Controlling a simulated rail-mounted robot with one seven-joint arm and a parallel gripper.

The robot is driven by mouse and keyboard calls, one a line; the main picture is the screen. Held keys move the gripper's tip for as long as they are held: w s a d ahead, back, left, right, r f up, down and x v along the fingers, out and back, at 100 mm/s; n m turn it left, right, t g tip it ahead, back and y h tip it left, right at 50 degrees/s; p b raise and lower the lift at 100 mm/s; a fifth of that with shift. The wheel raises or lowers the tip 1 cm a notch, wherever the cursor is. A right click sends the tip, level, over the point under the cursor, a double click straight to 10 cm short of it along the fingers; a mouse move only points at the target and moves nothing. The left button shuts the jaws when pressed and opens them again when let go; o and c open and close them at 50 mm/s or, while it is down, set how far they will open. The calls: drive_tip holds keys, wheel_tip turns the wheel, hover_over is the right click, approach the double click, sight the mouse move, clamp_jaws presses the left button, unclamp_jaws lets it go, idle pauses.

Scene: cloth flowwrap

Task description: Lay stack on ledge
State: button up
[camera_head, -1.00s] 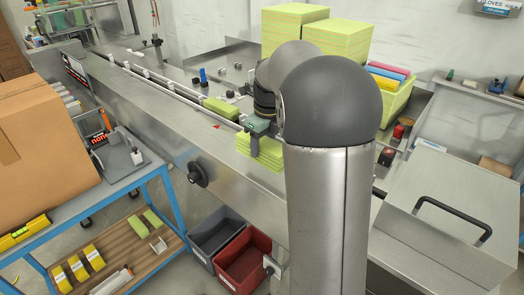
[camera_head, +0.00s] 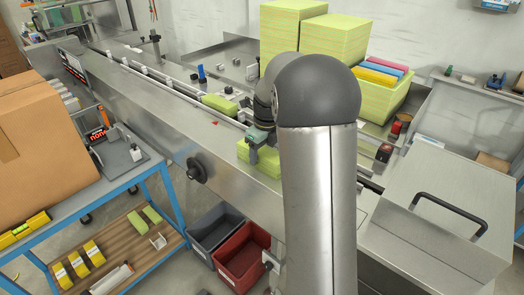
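A yellow-green stack of folded cloths (camera_head: 268,162) is at the near edge of the long steel machine, right of its middle. The flat steel ledge (camera_head: 222,158) runs along the machine's near side. My gripper (camera_head: 254,154) is at the stack, with a grey finger in front of its left part. The other finger is hidden behind my wrist and the stack, so I cannot tell whether the fingers are closed on it. Whether the stack's underside touches the steel also cannot be seen. My arm hides the area right of the stack.
A single green cloth pack (camera_head: 219,104) lies on the machine's infeed lane behind. Large cloth stacks (camera_head: 330,45) and a bin with coloured cloths (camera_head: 385,100) stand at the back right. Grey (camera_head: 214,226) and red (camera_head: 243,252) bins are below the machine's edge.

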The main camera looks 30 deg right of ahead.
sight(265, 151)
drive_tip(key=shift+o, duration=0.5)
drive_tip(key=shift+r, duration=0.1)
drive_tip(key=shift+r, duration=0.3)
wheel_tip(265, 151, up, 12)
drive_tip(key=s+f, duration=0.1)
drive_tip(key=s, duration=0.1)
drive_tip(key=s+a+f+n, duration=0.3)
drive_tip(key=s+a+n, duration=0.2)
drive_tip(key=s+n, duration=0.4)
drive_tip(key=s+a+f+n, duration=0.4)
drive_tip(key=s+n, duration=0.5)
drive_tip(key=n, duration=0.3)
drive_tip(key=s+a+f+n, duration=0.4)
drive_tip(key=s+a+n, duration=0.3)
drive_tip(key=s+n, duration=0.2)
drive_tip(key=shift+f+n+g+h, duration=0.2)
drive_tip(key=shift+n+g+h, duration=0.1)
drive_tip(key=shift+n, duration=0.5)
